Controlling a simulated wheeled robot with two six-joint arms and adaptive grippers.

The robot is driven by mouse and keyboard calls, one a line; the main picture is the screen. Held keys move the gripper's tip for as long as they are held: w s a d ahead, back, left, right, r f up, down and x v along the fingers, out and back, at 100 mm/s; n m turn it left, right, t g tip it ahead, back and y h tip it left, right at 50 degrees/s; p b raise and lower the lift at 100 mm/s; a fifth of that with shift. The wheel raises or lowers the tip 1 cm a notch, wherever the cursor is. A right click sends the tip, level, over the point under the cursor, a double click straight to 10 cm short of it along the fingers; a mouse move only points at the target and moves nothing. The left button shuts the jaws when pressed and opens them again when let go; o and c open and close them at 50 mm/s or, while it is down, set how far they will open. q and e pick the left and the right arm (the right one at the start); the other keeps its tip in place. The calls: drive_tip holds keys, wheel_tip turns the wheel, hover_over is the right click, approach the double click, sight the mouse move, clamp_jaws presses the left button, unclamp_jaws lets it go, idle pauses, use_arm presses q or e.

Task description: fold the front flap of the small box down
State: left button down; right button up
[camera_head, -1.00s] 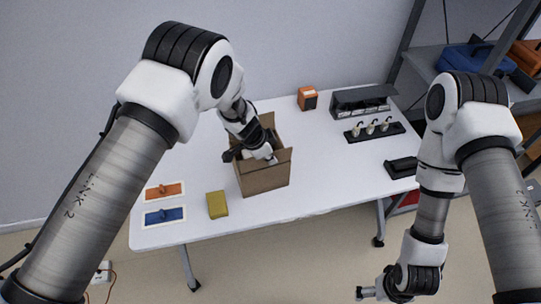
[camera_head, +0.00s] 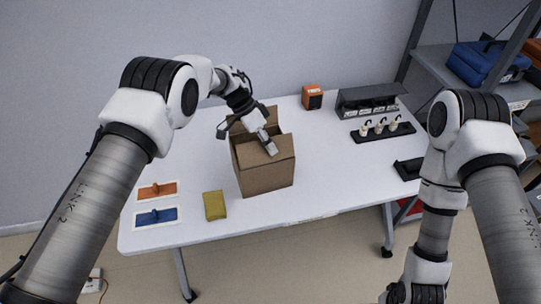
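The small brown cardboard box (camera_head: 265,179) stands on the white table, in the middle of the camera_head view. Its back flap (camera_head: 266,113) stands up behind the opening. The front flap (camera_head: 283,149) is at the front top edge and looks tilted inward over the opening. My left gripper (camera_head: 268,145) reaches down from behind, with its light grey fingertips at the front flap, seemingly touching it. Whether its fingers are open or shut does not show clearly. The gripper hides part of the opening. My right arm hangs at the lower right, its gripper cut off by the bottom edge.
An orange box (camera_head: 312,97), a dark rack (camera_head: 382,132) and a black tray (camera_head: 409,168) are to the right. The table front is clear.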

use_arm(q)
drive_tip(key=shift+w, duration=0.1)
idle(0.3)
drive_tip(key=c, duration=1.4)
unclamp_jaws()
drive_tip(key=shift+o, duration=0.2)
drive_tip(key=v, duration=1.2)
